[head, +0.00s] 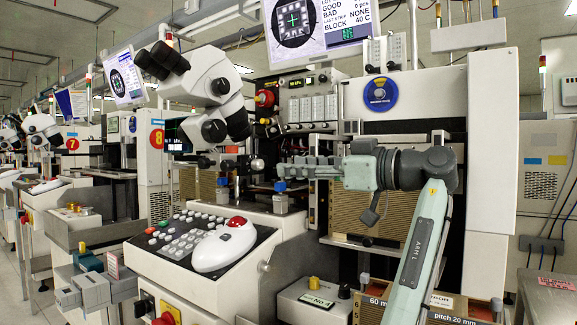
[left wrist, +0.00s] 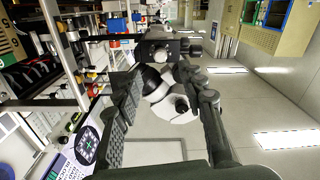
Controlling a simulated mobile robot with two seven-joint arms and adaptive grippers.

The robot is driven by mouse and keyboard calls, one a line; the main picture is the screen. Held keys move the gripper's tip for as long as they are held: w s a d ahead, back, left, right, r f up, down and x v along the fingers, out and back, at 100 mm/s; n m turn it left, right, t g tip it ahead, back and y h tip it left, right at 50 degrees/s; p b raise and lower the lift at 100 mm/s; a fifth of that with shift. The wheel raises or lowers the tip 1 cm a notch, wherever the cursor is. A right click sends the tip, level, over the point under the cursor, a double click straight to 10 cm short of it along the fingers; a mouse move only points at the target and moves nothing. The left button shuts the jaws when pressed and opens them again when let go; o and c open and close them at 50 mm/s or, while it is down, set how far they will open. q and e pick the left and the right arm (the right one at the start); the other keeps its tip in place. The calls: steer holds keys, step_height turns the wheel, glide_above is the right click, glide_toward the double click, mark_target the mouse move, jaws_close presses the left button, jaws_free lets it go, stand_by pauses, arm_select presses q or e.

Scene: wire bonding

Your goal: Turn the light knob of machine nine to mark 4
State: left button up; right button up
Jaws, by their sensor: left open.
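The nearest bonding machine (head: 490,130) fills the middle and right of the head view. I cannot read a nine on it there. My left gripper (head: 285,170) points left in front of it, level with the space below its microscope (head: 215,85). In the left wrist view, my left gripper (left wrist: 165,130) is open, its two dark fingers apart with nothing between the pads. White and black machine parts (left wrist: 165,90) show beyond and between the fingers. Several dark knobs are in view, and I cannot tell which is the light knob; no mark 4 is readable. My right gripper is not in view.
Below is a small white box (head: 310,305) with a yellow button and a black knob. A monitor (head: 320,25) hangs above. Machine eight (head: 155,160) stands behind left.

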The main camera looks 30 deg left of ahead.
mark_target(262, 164)
arm_select(q)
steer(key=a, duration=0.6)
steer(key=shift+w+a, duration=0.15)
steer(key=shift+a, duration=0.1)
steer(key=shift+w+a, duration=0.15)
steer(key=shift+a, duration=0.5)
jaws_close()
